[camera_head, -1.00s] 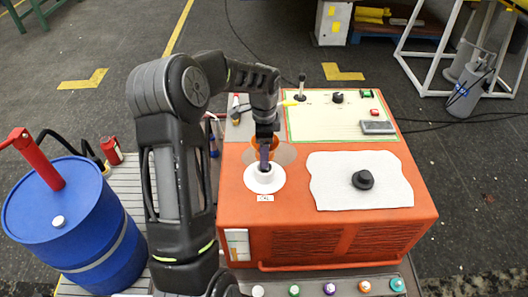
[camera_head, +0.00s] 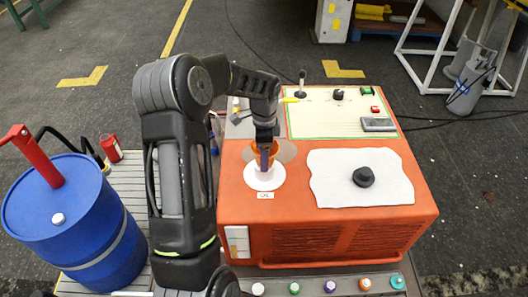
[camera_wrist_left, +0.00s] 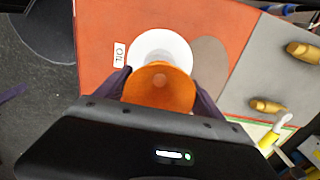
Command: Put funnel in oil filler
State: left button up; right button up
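The orange funnel (camera_head: 259,143) is between the fingers of my left gripper (camera_head: 265,158) in the head view. In the left wrist view the funnel (camera_wrist_left: 160,90) shows its wide mouth, with a dark finger (camera_wrist_left: 205,106) on either side; the gripper looks shut on it. The oil filler's white ring (camera_head: 265,179) is on the orange machine top, beside an OIL label (camera_head: 265,195). The white ring (camera_wrist_left: 162,45) is partly covered by the funnel in the wrist view. The spout is hidden, so I cannot tell whether it is inside the filler. My right gripper is not in view.
The orange machine (camera_head: 330,225) carries a pale control panel (camera_head: 345,115) at the back and a white cloth (camera_head: 330,185) with a black knob (camera_head: 363,177). A blue drum (camera_head: 75,230) stands at left. Coloured caps (camera_head: 330,286) line the front edge.

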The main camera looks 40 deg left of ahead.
pick_arm(q)
jog(key=o, duration=0.4)
jog(key=shift+r, duration=0.1)
jog(key=shift+r, duration=0.25)
notch_tip(320, 180, up, 13)
jog(key=shift+f+b, duration=0.2)
jog(key=shift+b, duration=0.1)
jog(key=shift+d+f, duration=0.1)
dwell(0.7)
